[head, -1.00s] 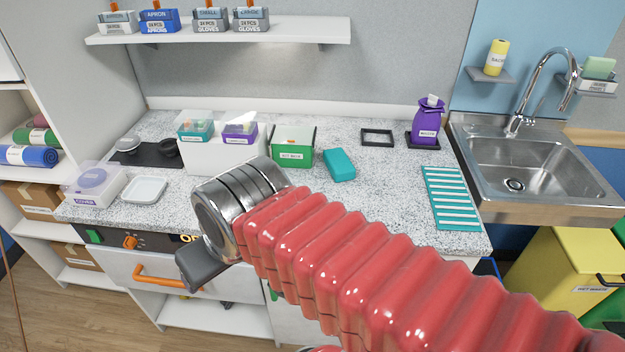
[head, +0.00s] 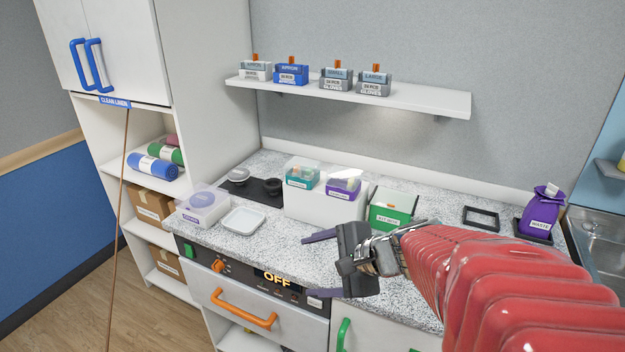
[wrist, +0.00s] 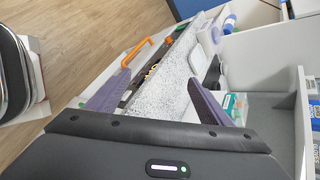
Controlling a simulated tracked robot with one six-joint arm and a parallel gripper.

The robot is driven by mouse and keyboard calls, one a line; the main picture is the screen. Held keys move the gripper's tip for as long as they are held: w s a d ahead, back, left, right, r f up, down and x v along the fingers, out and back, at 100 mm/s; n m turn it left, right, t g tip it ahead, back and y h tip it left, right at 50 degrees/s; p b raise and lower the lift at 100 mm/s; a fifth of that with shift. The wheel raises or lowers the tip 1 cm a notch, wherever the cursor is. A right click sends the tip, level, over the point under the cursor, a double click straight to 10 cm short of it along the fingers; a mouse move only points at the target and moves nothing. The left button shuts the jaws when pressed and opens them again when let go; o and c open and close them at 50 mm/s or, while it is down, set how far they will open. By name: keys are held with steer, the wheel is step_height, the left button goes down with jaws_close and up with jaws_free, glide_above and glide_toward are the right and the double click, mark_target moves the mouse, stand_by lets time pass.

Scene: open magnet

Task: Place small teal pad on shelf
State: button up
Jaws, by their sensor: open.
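The small teal pad does not show in either view now; my arm covers the part of the counter right of the green box. The wall shelf (head: 430,98) is long and white and carries several small labelled boxes toward its left part, with bare room at its right end. My gripper (head: 320,267) is open and empty, its purple fingers spread above the front edge of the counter. In the wrist view my gripper (wrist: 160,80) shows the two fingers apart with nothing between them.
On the speckled counter (head: 285,240) stand a white caddy (head: 310,208) with teal and purple boxes, a green box (head: 393,212), a white dish (head: 243,221), a clear-lidded tub (head: 203,205), a black frame (head: 481,219) and a purple bag (head: 541,212). Orange drawer handle (head: 243,312) juts out below.

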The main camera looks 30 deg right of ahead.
steer(key=w+d+m+t+h, duration=0.2)
steer(key=d+m+t, duration=0.1)
steer(key=d+m, duration=0.55)
steer(key=s+d+f+m+h, duration=0.2)
steer(key=s+d+m+h, duration=0.1)
steer(key=d, duration=0.6)
steer(key=s+d+f+m+h, duration=0.2)
steer(key=s+d+m+h, duration=0.1)
steer(key=d+m, duration=0.3)
steer(key=s+d+f+m+h, duration=0.2)
steer(key=d+m, duration=0.3)
steer(key=d, duration=0.6)
steer(key=shift+s+d+f+h, duration=0.15)
steer(key=shift+s+h, duration=0.05)
steer(key=shift+s, duration=0.2)
steer(key=shift+s+d+f+h, duration=0.1)
steer(key=shift+s+d+h, duration=0.1)
steer(key=shift+s, duration=0.2)
steer(key=shift+w, duration=0.1)
steer(key=shift+x, duration=4.25)
steer(key=shift+x, duration=2.6)
steer(key=shift+a+f, duration=0.1)
steer(key=shift+a, duration=0.05)
